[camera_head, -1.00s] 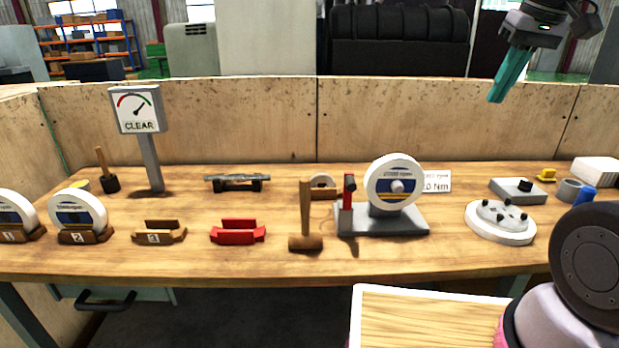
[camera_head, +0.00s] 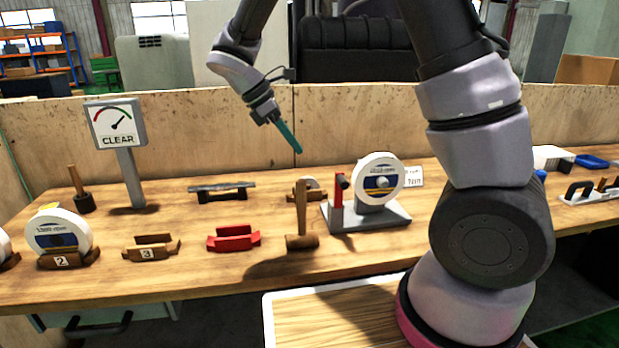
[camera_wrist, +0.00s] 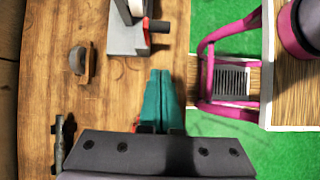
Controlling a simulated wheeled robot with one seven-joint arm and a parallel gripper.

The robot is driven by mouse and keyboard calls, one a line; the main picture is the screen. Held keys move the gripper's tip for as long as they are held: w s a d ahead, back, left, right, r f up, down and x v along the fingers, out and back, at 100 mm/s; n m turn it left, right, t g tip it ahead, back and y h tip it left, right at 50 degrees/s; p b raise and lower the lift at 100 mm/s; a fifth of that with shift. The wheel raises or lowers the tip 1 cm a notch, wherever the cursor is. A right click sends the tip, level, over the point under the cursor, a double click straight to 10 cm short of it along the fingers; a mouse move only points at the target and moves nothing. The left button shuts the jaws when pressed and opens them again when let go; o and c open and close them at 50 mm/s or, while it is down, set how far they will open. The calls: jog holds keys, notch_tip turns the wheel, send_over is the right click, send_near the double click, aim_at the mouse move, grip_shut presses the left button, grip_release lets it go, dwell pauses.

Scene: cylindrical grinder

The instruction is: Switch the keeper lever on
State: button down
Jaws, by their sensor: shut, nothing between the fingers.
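The keeper lever, a red upright post with a dark-tipped head (camera_head: 338,190), stands at the left end of a grey base (camera_head: 370,219) that carries a white wheel (camera_head: 380,181). In the wrist view the red post (camera_wrist: 148,32) and its dark handle show near the top, beyond my fingertips. My gripper (camera_head: 298,150) has teal fingers, shut and empty, above the bench and up and left of the lever in the head view. The fingers (camera_wrist: 160,74) touch nothing that I can see.
A wooden mallet (camera_head: 302,225) stands just left of the base. A red cradle (camera_head: 234,238), a dark rod on a stand (camera_head: 221,192) and a gauge reading CLEAR (camera_head: 117,122) are further left. The wooden back wall (camera_head: 200,150) closes the bench behind.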

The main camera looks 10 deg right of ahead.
jog(key=shift+a+f, duration=0.1)
jog(key=shift+a, duration=0.3)
send_near(339, 191)
jog(key=shift+s+d+f, duration=0.85)
jog(key=shift+s+f, duration=0.2)
jog(key=shift+s, duration=0.2)
jog(key=shift+d+r, duration=0.1)
